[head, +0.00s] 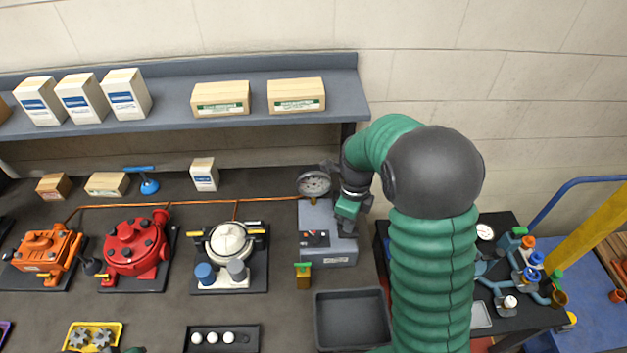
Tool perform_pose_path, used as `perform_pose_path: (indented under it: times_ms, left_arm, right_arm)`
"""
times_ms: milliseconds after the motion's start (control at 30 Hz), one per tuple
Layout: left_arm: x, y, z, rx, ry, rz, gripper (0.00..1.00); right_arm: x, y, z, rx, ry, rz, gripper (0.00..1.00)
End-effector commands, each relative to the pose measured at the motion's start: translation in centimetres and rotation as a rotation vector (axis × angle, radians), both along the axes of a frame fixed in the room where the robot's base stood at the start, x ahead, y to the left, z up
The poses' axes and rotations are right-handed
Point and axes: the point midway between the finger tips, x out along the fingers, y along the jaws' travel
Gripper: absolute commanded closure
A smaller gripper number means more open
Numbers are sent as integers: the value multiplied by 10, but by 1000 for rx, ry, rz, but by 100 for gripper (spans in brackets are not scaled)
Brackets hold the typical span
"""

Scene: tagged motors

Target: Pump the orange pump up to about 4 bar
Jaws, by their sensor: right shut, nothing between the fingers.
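The orange pump (46,252) sits on a dark base plate at the left of the bench. A thin orange line (190,202) runs along the bench from near it to a grey box (318,218). My right gripper (350,220) is shut and empty, at the right side of the grey box and just right of the gauge. I cannot tell whether it touches the box. My left gripper is not clearly visible.
A red pump (136,247) and a white-topped unit (229,245) stand between the orange pump and the grey box. An empty dark tray (352,319) lies in front of the box. A shelf (180,118) with cartons hangs above. My right arm hides the bench's right end.

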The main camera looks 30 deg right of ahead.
Motion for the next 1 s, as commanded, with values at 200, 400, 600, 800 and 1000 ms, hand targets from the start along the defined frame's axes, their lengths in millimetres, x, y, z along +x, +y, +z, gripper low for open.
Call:
perform_pose_path:
  times_ms: [200,400,600,800,1000]
  left_arm:
    - [0,0,-1,0,0,0,64]
    - [0,0,-6,0,0,0,64]
    - [0,0,-11,0,0,0,64]
    - [0,0,-16,0,0,0,64]
    - [0,0,-20,0,0,0,64]
  right_arm:
    - [0,0,-2,1,1,0,100]
    - [0,1,-12,1,1,1,100]
    - [1,0,-21,0,-1,1,100]
    - [1,0,-30,1,-1,1,100]
    - [1,0,-39,0,0,0,100]
